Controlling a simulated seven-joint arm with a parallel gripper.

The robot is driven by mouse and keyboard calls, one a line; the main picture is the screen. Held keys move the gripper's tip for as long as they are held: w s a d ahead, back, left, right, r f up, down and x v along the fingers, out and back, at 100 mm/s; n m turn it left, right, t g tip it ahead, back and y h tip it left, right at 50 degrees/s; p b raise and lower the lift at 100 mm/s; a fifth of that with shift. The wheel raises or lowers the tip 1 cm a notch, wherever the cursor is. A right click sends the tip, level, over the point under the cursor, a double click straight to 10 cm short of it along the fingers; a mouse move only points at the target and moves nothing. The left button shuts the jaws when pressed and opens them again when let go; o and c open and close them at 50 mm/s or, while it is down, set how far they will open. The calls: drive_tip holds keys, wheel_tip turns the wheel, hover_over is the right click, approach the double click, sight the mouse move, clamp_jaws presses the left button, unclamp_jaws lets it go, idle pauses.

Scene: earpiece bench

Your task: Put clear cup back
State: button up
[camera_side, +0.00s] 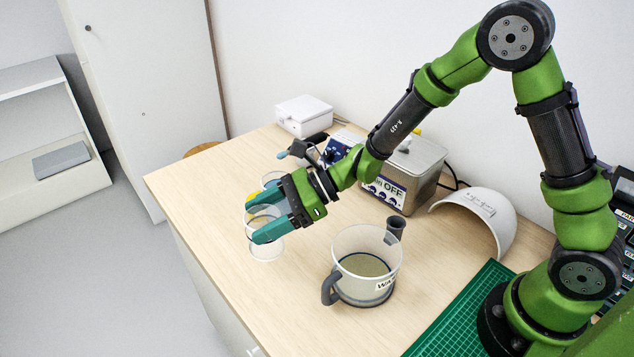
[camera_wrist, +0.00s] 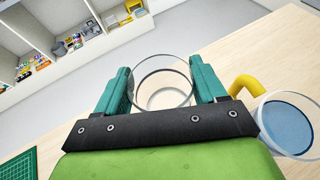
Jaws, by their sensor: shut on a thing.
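The clear cup (camera_side: 266,250) is a small, see-through round vessel near the left edge of the table in the side view. My gripper (camera_side: 254,218) is shut on it, with one teal finger on each side of its wall. In the wrist view, the clear cup (camera_wrist: 163,98) sits between the two fingertips of my gripper (camera_wrist: 160,72), and its rim faces the camera. The cup looks roughly upright. I cannot tell whether its base touches the table. My fingers hide part of its wall in the side view.
A large clear jug (camera_side: 365,245) with a grey handle stands front right. A metal box (camera_side: 415,165) and white curved shell (camera_side: 480,215) are behind. Bare table lies front left.

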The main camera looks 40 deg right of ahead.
drive_tip(key=shift+f, duration=2.4)
drive_tip(key=shift+f, duration=0.1)
drive_tip(key=o, duration=1.2)
drive_tip(key=shift+c, duration=0.2)
